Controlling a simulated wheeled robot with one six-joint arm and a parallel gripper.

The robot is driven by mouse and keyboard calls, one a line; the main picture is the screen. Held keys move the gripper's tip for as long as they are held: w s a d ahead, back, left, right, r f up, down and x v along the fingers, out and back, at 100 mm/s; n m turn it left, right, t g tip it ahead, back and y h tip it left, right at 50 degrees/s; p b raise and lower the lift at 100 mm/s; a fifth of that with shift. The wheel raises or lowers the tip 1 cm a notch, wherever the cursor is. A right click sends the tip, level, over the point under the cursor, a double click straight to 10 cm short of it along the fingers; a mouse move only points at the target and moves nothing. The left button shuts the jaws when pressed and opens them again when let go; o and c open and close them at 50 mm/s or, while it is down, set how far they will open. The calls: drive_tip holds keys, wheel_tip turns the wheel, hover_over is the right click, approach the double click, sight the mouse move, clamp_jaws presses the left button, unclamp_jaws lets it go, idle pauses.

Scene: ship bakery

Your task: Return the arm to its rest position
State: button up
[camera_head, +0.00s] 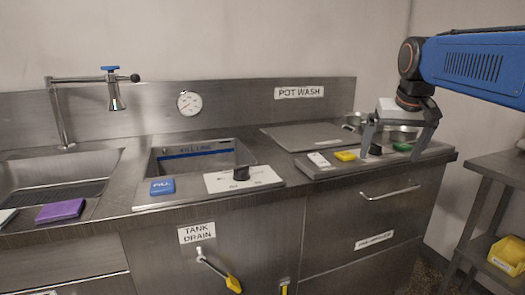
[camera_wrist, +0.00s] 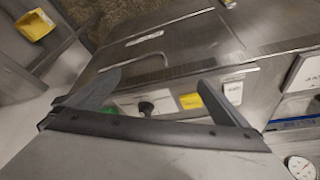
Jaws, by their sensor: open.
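My gripper (camera_head: 390,154) is at the right in the head view, pointing down over the right end of the counter, with its fingers spread wide. Nothing shows held between them. In the wrist view my gripper (camera_wrist: 160,78) has its two grey fingers well apart. Any contact cannot be told.
A tap (camera_head: 65,115) stands at the left. A side table (camera_head: 500,165) with a yellow bin (camera_head: 508,254) is at the right. The wall is close behind.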

drive_tip(key=s+a+f+n, duration=0.1)
drive_tip(key=s+a+f, duration=0.1)
drive_tip(key=s+f, duration=1)
drive_tip(key=s+a+f, duration=0.3)
drive_tip(key=s+f, duration=0.9)
drive_tip(key=s, duration=0.2)
drive_tip(key=shift+s+f+n+y, duration=0.15)
drive_tip(key=shift+s+n+y, duration=0.1)
drive_tip(key=shift+n+y, duration=0.15)
drive_tip(key=shift+a, duration=0.1)
drive_tip(key=shift+c, duration=0.6)
